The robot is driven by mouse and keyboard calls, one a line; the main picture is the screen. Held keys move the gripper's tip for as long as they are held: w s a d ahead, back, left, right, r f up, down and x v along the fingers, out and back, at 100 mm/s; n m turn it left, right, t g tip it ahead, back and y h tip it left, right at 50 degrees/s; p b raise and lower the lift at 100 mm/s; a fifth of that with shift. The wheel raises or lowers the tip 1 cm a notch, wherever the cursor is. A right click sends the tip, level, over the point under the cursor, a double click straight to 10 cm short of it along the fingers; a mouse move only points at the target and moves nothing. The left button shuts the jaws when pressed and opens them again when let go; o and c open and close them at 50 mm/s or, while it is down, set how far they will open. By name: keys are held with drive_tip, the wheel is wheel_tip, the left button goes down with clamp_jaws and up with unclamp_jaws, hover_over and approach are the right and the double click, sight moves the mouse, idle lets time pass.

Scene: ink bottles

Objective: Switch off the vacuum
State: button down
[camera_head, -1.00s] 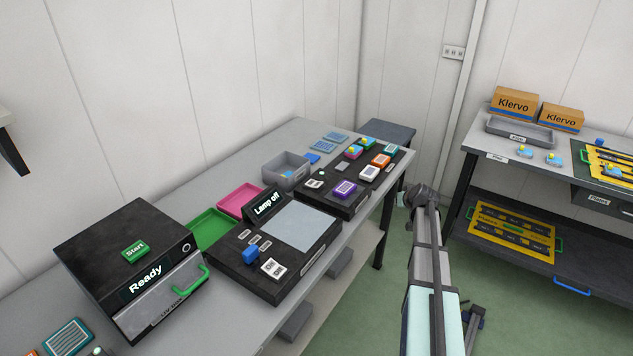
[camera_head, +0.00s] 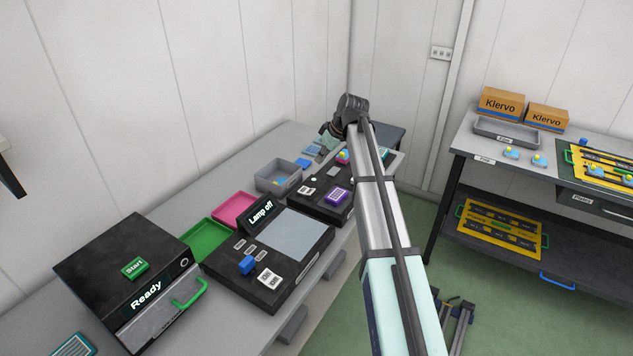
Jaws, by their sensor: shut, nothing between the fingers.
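My arm reaches over the far part of the left bench. My gripper (camera_head: 327,146) is small and partly hidden behind my wrist, above the back end of the far black station (camera_head: 322,208); it is shut and empty. That station carries a small white label, a purple block (camera_head: 337,195) and other coloured blocks, partly covered by my arm. No vacuum label or switch is readable there. Nearer stands a black lamp station (camera_head: 235,273) with a "Lamp off" display (camera_head: 261,213), a blue knob (camera_head: 247,265) and white labels (camera_head: 270,279).
A black box with a "Ready" display (camera_head: 146,294) stands at the near left. Green (camera_head: 205,240) and pink (camera_head: 233,209) trays and a grey bin (camera_head: 277,180) lie along the wall. A second table (camera_head: 470,150) with Klervo boxes (camera_head: 500,103) stands right. Green floor lies between.

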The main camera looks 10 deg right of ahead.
drive_tip(key=shift+a+r, duration=0.1)
drive_tip(key=shift+a, duration=0.1)
drive_tip(key=p, duration=0.3)
hover_over(308, 191)
drive_tip(key=f, duration=0.8)
drive_tip(key=shift+d+f, duration=0.2)
drive_tip(key=shift+f, duration=0.1)
drive_tip(key=f, duration=0.3)
drive_tip(key=shift+s+d+p, duration=0.35)
drive_tip(key=shift+p, duration=0.05)
drive_tip(key=shift+d+f, duration=0.1)
drive_tip(key=shift+f, duration=0.45)
drive_tip(key=shift+s, duration=0.1)
